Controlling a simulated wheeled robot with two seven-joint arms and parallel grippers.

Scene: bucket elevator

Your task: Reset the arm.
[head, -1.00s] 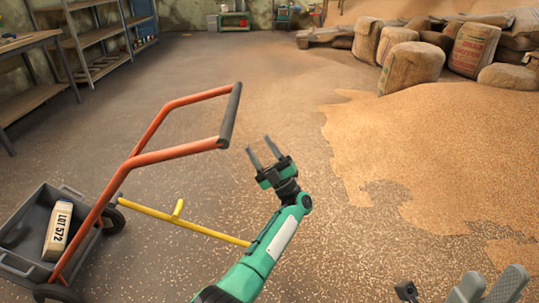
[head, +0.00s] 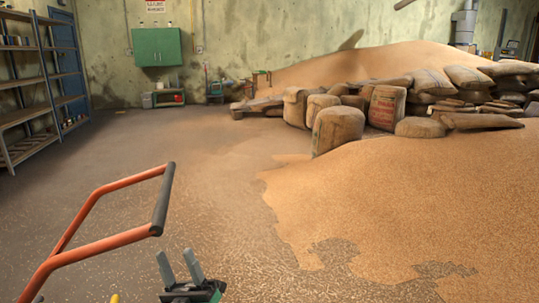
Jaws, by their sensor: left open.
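My left gripper (head: 180,268) shows at the bottom edge, left of the middle. Its two grey fingers point up and stand apart, with nothing between them. Most of the left arm is below the picture. The gripper is just right of the orange cart handle (head: 100,244) with its dark grip bar, and apart from it in the picture. My right gripper is out of view.
A large grain pile (head: 430,210) covers the floor on the right, with several full sacks (head: 338,130) behind it. Shelves (head: 25,105) stand along the left wall. A green cabinet (head: 158,47) hangs on the back wall. The middle floor (head: 180,140) is clear.

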